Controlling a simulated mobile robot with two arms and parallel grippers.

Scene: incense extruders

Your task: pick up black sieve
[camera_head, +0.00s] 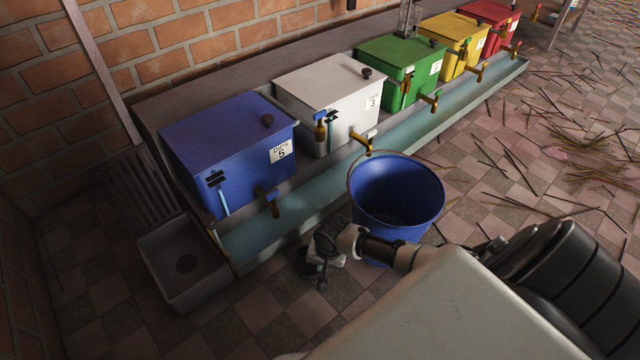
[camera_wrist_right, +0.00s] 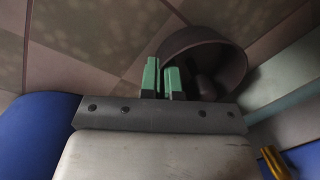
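The black sieve (camera_wrist_right: 218,48) looks like a dark round bowl in the right wrist view, just beyond and right of the green fingertips. It is tilted, with its opening partly towards the camera, and a dark shape shows inside. My right gripper (camera_wrist_right: 162,78) has its fingers close together at the sieve's left rim, with the thin wall seemingly between them. In the head view the right gripper (camera_head: 322,268) is low, left of the blue bucket. A small dark shape there may be the sieve, mostly hidden. My left gripper is not in view.
A blue bucket (camera_head: 398,190) stands close right of the right gripper. A teal trough (camera_head: 310,208) runs in front of the blue, white, green, yellow and red boxes. A grey basin (camera_head: 160,250) stands at left. Tiled floor is free at front left; thin sticks lie at right.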

